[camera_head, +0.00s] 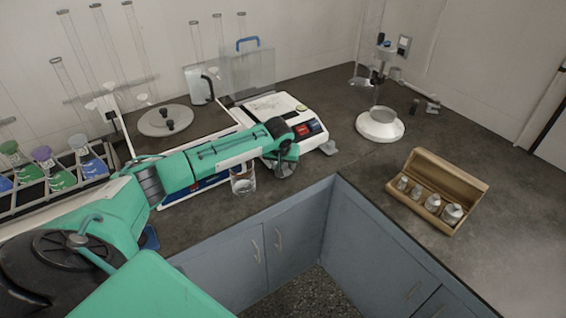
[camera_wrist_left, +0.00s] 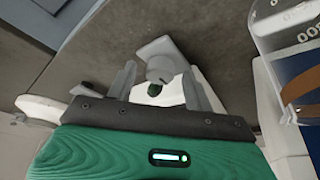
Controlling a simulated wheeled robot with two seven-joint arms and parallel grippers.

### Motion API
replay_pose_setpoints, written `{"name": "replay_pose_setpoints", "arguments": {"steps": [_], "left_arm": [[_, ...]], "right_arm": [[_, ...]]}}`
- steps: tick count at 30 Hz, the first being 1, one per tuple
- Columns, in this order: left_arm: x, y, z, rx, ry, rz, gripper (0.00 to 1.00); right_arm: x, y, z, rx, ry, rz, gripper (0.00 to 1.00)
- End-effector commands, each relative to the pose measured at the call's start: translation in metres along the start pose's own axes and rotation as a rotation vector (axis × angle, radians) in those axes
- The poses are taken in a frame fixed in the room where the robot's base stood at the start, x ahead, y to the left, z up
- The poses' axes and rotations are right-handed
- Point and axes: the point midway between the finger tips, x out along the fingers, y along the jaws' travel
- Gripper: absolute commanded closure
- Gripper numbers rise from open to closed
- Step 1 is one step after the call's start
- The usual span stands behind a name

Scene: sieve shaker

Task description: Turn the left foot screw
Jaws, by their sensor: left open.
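The balance (camera_head: 285,108) stands on the dark bench, with red and blue buttons on its front. A grey knob-like piece (camera_head: 328,147) sticks out at its right front corner; I cannot tell for sure that it is a foot screw. In the left wrist view, a grey knob with a flat plate (camera_wrist_left: 160,66) lies in front of and between the spread fingers of my left gripper (camera_wrist_left: 161,82). The fingers are apart and no grip on it shows. In the head view, my left gripper (camera_head: 286,158) is at the balance's front, its fingers mostly hidden. My right gripper is out of view.
A glass beaker (camera_head: 243,180) stands close under my left arm. A wooden box of weights (camera_head: 440,190) and a white round base (camera_head: 380,125) stand to the right. The bench's front edge runs close by.

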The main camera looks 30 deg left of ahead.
Motion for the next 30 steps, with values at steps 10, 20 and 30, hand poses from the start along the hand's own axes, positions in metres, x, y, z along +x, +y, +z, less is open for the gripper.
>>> {"name": "replay_pose_setpoints", "arguments": {"steps": [10, 20, 30], "left_arm": [[0.000, 0.000, 0.000, 0.000, 0.001, 0.000, 0.77], [-0.004, 0.000, -0.002, 0.047, -0.001, 0.021, 0.93], [-0.003, -0.002, -0.002, 0.268, -0.001, 0.112, 0.92]], "right_arm": [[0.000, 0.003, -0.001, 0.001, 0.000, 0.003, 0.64], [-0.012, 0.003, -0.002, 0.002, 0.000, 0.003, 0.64], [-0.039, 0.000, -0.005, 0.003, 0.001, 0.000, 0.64]]}}
